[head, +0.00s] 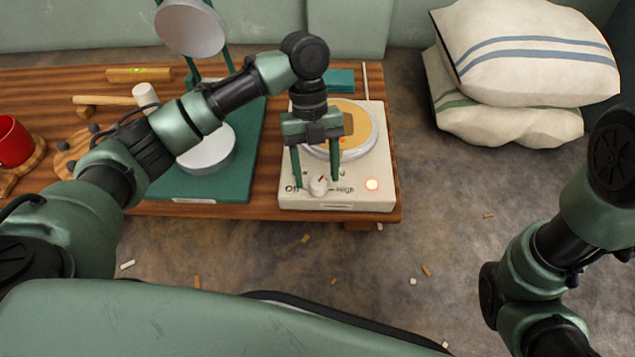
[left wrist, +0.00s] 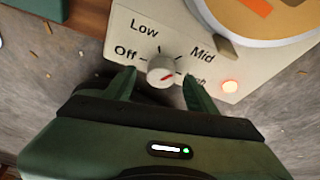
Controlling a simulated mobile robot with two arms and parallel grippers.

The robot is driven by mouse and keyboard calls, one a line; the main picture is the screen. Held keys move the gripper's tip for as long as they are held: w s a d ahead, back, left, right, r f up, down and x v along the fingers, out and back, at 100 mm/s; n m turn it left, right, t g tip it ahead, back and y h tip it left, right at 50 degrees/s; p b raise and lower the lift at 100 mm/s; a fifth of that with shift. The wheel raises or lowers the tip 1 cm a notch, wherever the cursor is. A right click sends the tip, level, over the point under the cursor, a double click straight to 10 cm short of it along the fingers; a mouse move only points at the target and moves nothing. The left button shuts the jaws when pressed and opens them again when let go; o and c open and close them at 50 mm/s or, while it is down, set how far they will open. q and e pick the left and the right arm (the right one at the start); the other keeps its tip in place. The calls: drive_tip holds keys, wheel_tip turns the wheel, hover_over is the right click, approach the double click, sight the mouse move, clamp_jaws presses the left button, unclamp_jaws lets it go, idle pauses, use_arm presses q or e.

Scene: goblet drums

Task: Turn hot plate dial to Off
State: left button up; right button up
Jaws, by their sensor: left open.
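The hot plate (head: 300,165) is a cream box with a round metal-rimmed plate (head: 372,135) on top. Its dial (head: 319,187) is a small pale knob with a red mark, at the front; it also shows in the left wrist view (left wrist: 163,69). Labels Off, Low, Mid and High ring it. I cannot tell for sure which label the mark points to. A light (head: 372,184) glows orange-red to the right of the dial. My left gripper (head: 316,180) is open, one finger on each side of the dial. The fingers seem apart from it. My right gripper is not visible.
The hot plate stands at the right end of a low wooden table (head: 240,209). A green heat-press-like device (head: 180,187) stands left of it. A mallet (head: 145,95) and red mug (head: 14,140) lie further left. Sacks (head: 525,50) are piled at the right; small scraps dot the floor.

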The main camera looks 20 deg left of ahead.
use_arm(q)
drive_tip(key=shift+b+x, duration=0.3)
drive_tip(key=shift+x, duration=0.55)
